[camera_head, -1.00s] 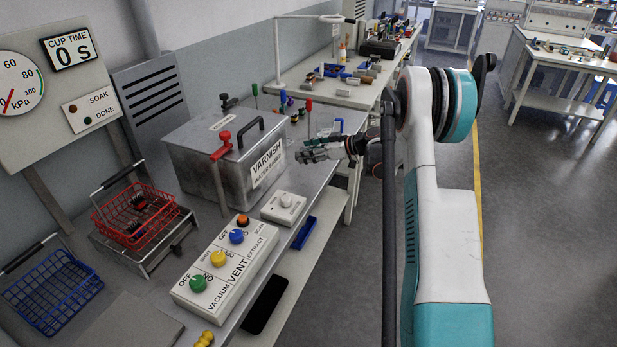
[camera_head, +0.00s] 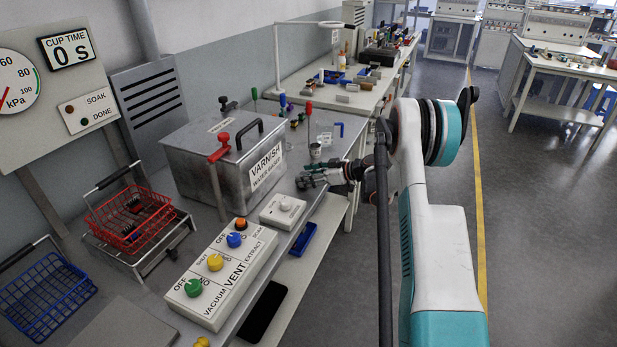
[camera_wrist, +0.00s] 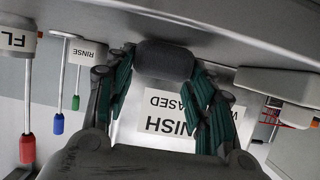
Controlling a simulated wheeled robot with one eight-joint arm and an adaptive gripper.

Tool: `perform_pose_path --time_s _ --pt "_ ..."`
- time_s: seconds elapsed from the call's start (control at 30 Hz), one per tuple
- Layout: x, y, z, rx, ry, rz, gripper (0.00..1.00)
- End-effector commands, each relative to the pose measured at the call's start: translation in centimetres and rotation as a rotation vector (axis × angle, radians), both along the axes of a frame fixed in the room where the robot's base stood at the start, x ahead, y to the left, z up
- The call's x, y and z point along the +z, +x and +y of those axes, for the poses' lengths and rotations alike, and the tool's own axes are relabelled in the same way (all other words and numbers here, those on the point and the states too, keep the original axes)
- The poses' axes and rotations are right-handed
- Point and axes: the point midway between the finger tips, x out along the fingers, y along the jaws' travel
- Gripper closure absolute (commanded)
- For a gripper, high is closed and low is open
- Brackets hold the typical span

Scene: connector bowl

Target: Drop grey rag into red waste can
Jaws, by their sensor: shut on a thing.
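My gripper (camera_head: 312,179) is above the bench's right edge, just right of the varnish tank. In the wrist view my gripper (camera_wrist: 163,85) has its green-padded fingers around a dark grey, rounded piece (camera_wrist: 165,59), which looks like the grey rag. The rag cannot be made out clearly in the head view. I see no red waste can in either view.
The steel varnish tank (camera_head: 225,165) stands left of my gripper. A switch box (camera_head: 222,275), a white knob box (camera_head: 283,209) and a red wire basket (camera_head: 128,218) are on the near bench. Open floor (camera_head: 545,220) lies to the right.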

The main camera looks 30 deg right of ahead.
Motion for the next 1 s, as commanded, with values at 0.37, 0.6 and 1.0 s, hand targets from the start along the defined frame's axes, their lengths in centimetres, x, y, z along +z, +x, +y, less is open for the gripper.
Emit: perform_pose_path --time_s 0.37,0.6,1.0 --pt "-0.3 0.0 0.0 0.0 0.0 0.0 0.31" --pt "-0.3 0.0 0.0 0.0 0.0 0.0 0.31" --pt "1.8 -4.1 -4.4 -0.004 0.001 0.0 0.31"
